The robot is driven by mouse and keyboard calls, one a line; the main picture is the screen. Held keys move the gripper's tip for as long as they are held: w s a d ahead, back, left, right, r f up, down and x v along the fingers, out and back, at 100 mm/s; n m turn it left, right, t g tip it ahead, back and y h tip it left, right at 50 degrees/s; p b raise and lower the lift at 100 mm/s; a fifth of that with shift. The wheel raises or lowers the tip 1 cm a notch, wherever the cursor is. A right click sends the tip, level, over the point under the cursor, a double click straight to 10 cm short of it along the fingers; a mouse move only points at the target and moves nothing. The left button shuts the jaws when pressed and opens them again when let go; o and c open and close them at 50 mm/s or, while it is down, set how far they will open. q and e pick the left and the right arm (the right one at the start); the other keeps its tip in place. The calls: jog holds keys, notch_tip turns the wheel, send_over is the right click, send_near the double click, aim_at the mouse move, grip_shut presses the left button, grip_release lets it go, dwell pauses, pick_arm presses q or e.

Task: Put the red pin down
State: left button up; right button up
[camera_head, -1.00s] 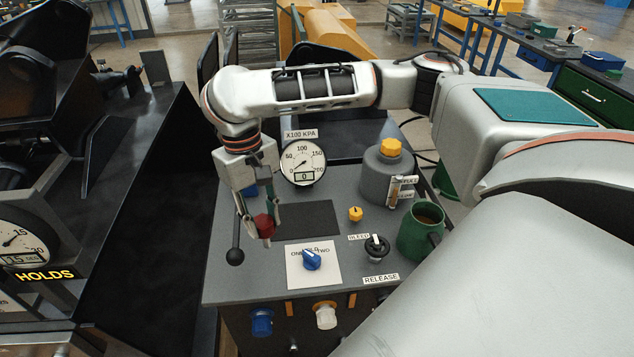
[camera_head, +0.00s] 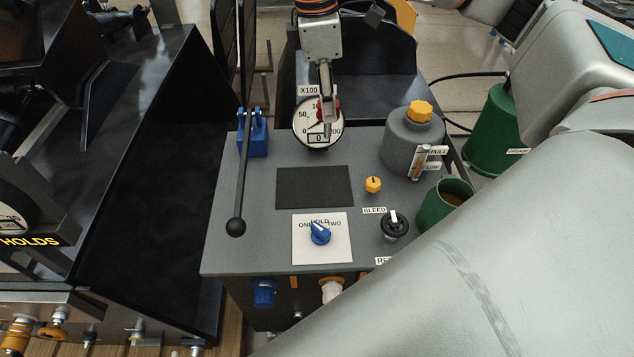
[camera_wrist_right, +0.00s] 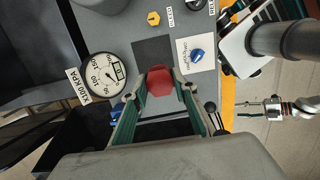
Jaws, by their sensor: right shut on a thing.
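The red pin (camera_wrist_right: 159,82) is held between the fingertips of my right gripper (camera_wrist_right: 157,90) in the right wrist view. In the head view the right gripper (camera_head: 327,112) points down in front of the gauge, and only slivers of the red pin (camera_head: 321,110) show beside its fingers. The gripper is shut on the pin and appears to be above the grey panel top. The pin's lower end is hidden.
The grey panel (camera_head: 255,255) carries a dark flat pad (camera_head: 315,190), a blue knob on a white plate (camera_head: 338,255), and a yellow knob (camera_head: 373,185). A black-balled lever (camera_head: 236,226) stands left. A gauge (camera_head: 302,137), grey reservoir (camera_head: 398,150) and green mug (camera_head: 432,210) stand around.

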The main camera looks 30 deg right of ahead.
notch_tip(320, 180, down, 20)
jog(key=b, duration=0.8)
jog(key=shift+w+r, duration=0.1)
jog(key=shift+r, duration=0.1)
jog(key=o, duration=1.2)
jog(key=shift+f, duration=0.1)
pick_arm(q)
notch_tip(320, 180, down, 9)
jog(key=shift+s+a+f, duration=0.15)
jog(key=shift+s+a, duration=0.1)
jog(key=shift+s, duration=0.15)
